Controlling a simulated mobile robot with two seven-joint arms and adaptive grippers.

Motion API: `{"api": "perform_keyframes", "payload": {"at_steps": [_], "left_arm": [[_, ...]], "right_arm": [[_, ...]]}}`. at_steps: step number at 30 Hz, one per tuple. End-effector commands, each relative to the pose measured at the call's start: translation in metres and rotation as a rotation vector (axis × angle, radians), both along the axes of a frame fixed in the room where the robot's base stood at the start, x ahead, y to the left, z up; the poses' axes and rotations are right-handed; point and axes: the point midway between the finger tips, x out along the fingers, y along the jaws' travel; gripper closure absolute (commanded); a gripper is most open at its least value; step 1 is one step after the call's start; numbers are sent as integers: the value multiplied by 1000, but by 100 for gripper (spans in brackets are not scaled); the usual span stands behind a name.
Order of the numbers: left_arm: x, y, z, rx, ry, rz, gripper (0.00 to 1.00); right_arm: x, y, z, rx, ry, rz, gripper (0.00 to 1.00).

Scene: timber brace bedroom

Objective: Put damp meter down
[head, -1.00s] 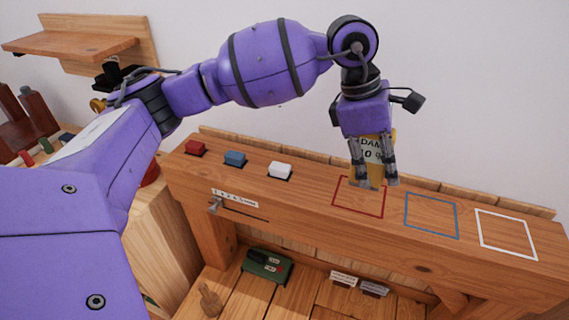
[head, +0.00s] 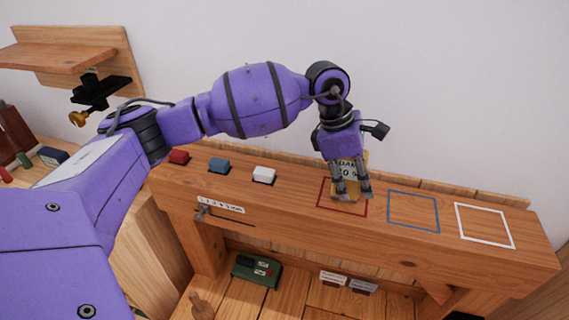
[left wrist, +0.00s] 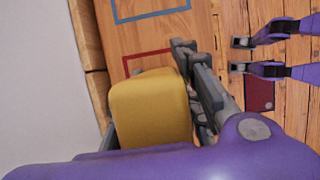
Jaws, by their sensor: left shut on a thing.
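My right gripper (left wrist: 241,55) appears in the left wrist view, fingers apart with bare boards between. The head view does not show it.
The blue outline (head: 389,210) and white outline (head: 483,246) to the right are empty. A wall rises behind the bench. A green box (head: 256,270) lies on the lower shelf.

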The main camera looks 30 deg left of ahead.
Motion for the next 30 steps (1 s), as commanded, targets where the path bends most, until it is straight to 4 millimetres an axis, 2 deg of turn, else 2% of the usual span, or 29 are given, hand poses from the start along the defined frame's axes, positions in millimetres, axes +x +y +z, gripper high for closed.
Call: {"api": "perform_keyframes", "payload": {"at_steps": [1, 5, 14, 17, 20, 30], "left_arm": [[0, 0, -1, 0, 0, -1, 69], [0, 0, -1, 0, -1, -1, 52], [0, 0, 0, 1, -1, -1, 51], [1, 1, 6, 1, -3, 0, 51], [0, 6, 18, 2, -3, 0, 51], [-6, 31, 85, 1, -4, 1, 51]], "right_arm": [[-4, 0, -2, -1, 7, -1, 60], [-7, -1, -3, -1, 13, -2, 60], [-4, -1, -1, -1, 7, -1, 60], [-1, 0, 1, 0, 1, 0, 60], [1, 0, 1, -1, -2, 1, 60], [2, 1, -3, 0, -1, 4, 60]]}}
